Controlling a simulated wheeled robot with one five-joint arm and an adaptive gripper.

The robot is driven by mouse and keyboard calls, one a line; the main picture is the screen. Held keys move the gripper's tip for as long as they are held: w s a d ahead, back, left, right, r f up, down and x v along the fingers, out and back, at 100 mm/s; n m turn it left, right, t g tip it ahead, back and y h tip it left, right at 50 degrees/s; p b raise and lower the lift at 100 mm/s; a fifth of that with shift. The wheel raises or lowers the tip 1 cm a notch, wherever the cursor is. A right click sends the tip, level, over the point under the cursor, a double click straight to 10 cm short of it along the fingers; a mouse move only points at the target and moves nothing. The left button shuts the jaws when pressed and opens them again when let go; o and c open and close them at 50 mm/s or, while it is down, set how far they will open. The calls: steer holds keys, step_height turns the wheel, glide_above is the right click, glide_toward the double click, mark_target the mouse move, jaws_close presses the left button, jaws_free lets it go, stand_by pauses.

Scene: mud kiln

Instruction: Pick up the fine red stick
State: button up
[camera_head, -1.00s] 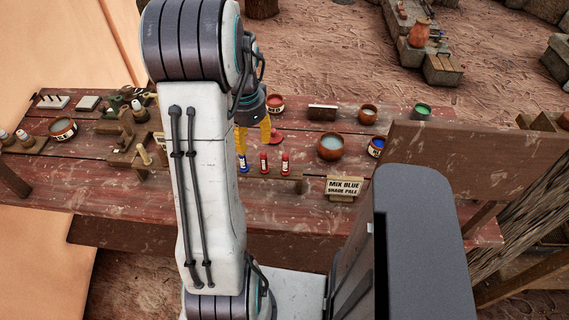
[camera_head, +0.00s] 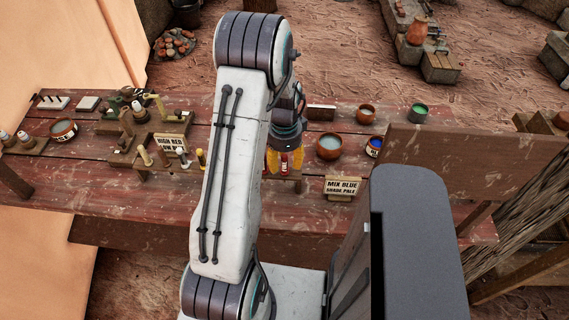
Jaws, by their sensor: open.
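A small red stick (camera_head: 284,163) with a pale band stands upright at the right part of a low wooden rack (camera_head: 289,177) on the table. My gripper (camera_head: 285,158) has yellow fingers and is open. In the picture its fingers lie to the left and right of this red stick. I cannot tell whether they touch it or how deep they reach around it. A blue stick and another red stick, seen earlier to the left on the rack, are hidden behind my arm. I cannot tell which red stick is the fine one.
A sign reading "MIX BLUE SHADE PALE" (camera_head: 342,187) stands right of the rack. A "HIGH RED" sign (camera_head: 171,142) and wooden fixtures stand left of my arm.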

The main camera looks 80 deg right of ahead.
steer(key=shift+f, duration=0.75)
jaws_close()
